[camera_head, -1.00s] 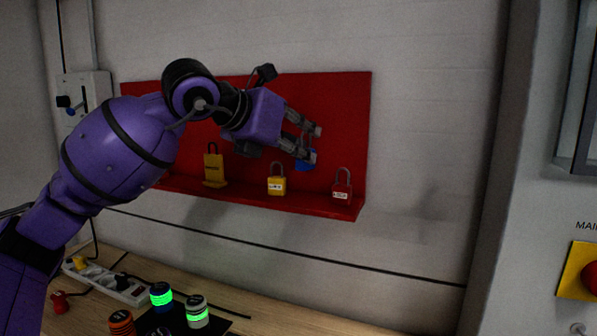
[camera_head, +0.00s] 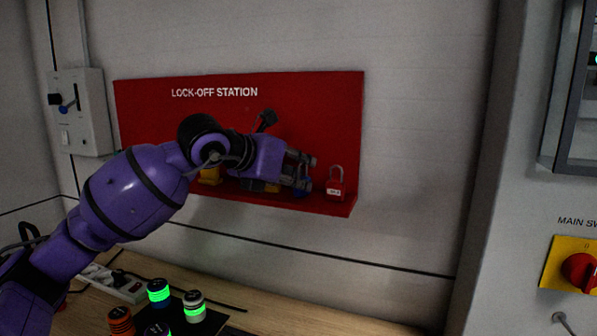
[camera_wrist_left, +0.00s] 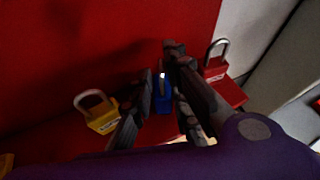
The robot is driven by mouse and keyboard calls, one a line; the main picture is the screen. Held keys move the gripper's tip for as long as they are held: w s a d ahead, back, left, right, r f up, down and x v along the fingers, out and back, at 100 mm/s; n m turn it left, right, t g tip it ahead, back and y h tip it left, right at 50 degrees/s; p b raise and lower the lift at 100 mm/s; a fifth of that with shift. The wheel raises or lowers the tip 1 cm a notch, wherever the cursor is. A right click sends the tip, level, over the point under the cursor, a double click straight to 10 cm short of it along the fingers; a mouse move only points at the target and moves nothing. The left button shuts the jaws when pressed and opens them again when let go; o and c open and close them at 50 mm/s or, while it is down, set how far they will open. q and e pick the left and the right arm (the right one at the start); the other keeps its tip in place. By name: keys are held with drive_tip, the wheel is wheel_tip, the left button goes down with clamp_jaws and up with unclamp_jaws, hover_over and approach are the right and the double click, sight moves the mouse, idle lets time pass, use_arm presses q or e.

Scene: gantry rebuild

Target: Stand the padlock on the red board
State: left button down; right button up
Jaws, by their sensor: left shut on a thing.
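The red board (camera_head: 311,108) is on the wall, lettered LOCK-OFF STATION, with a red ledge (camera_head: 322,207) along its bottom. My left gripper (camera_head: 303,174) is low in front of the board, shut on a blue padlock (camera_head: 303,190). In the left wrist view the blue padlock (camera_wrist_left: 163,103) sits between the two fingers, close over the ledge. I cannot tell whether it touches the ledge. My fingers hide part of it. My right gripper is not in view.
A red padlock (camera_head: 336,188) stands on the ledge just right of my gripper. A yellow padlock (camera_wrist_left: 101,117) stands to its left, mostly hidden by my arm in the head view. A yellow item (camera_head: 210,175) is farther left. Several cylinders (camera_head: 194,306) stand on the bench.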

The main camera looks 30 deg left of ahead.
use_arm(q)
drive_tip(key=c, duration=1.7)
unclamp_jaws()
drive_tip(key=shift+f, duration=0.1)
drive_tip(key=shift+o, duration=0.2)
drive_tip(key=v, duration=1.2)
drive_tip(key=shift+p, duration=0.35)
